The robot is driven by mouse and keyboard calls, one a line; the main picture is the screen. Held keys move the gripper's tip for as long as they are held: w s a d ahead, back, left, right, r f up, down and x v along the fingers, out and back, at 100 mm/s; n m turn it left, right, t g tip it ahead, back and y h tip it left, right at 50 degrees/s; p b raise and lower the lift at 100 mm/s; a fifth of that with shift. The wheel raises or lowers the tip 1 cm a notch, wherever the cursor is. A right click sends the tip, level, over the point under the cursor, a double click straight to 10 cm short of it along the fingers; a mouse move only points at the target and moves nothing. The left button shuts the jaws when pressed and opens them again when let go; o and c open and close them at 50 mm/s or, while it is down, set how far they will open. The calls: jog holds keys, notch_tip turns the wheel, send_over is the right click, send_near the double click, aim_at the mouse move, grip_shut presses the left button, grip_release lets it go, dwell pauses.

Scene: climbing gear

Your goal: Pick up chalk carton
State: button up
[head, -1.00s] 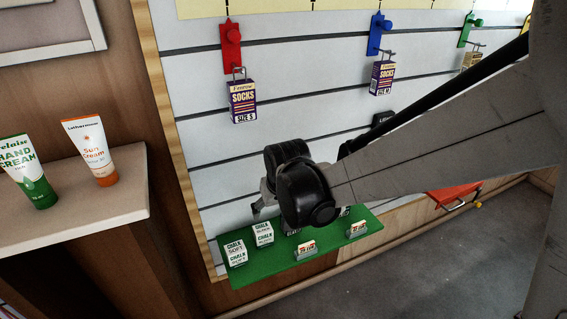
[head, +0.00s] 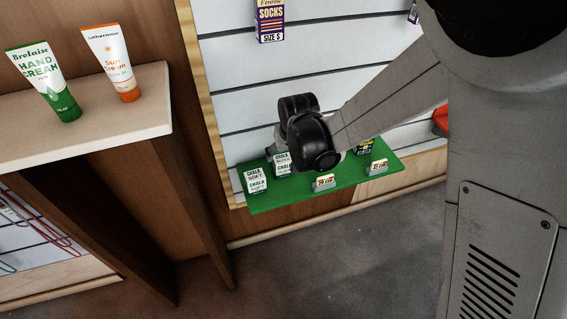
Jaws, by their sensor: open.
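A white chalk carton (head: 256,181) with green and dark lettering stands at the left end of the green shelf (head: 268,202). A second white chalk carton (head: 283,164) stands behind it to the right, partly covered by my arm. My gripper (head: 274,147) is in the head view just above and beside the second carton, at the end of my dark wrist. It is open and looks empty. Its fingers are small and mostly hidden, so I cannot tell whether they touch a carton.
Small price tags in holders (head: 323,182) line the shelf's front edge. A dark box (head: 365,146) stands further right. A socks box (head: 269,20) hangs on the slatted wall above. On the left, a ledge (head: 140,125) holds hand cream (head: 45,85) and sun cream (head: 112,63).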

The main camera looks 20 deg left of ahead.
aim_at(283, 158)
jog(key=x, duration=0.1)
jog(key=b+x, duration=0.1)
jog(key=x, duration=0.2)
jog(key=shift+s+a+f, duration=0.2)
jog(key=shift+f, duration=0.25)
jog(key=shift+r, duration=0.1)
jog(key=c, duration=1.3)
